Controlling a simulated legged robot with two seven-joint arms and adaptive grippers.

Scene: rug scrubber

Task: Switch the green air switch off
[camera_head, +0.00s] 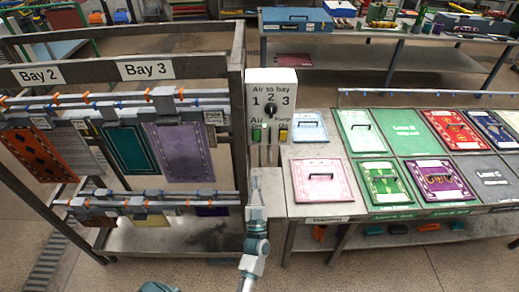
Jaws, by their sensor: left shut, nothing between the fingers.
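The green air switch (257,134) is on the lower left of the white control box (287,82), under the label "Air". Whether its lever is up or down is too small to tell. A yellow switch (283,134) labelled "Pump" is to its right. A black knob (270,109) sits above them among the numbers 1, 2 and 3. My left gripper (256,184) is upright below the green switch in the picture, shut and empty. A gap shows between its tips and the switch. My right gripper is not in view.
A metal rack (235,110) marked Bay 2 and Bay 3 stands left, with hanging rug samples. A table (300,208) with coloured rug panels is on the right. A back table holds a blue case (297,20). Grey pipes run below the control box.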

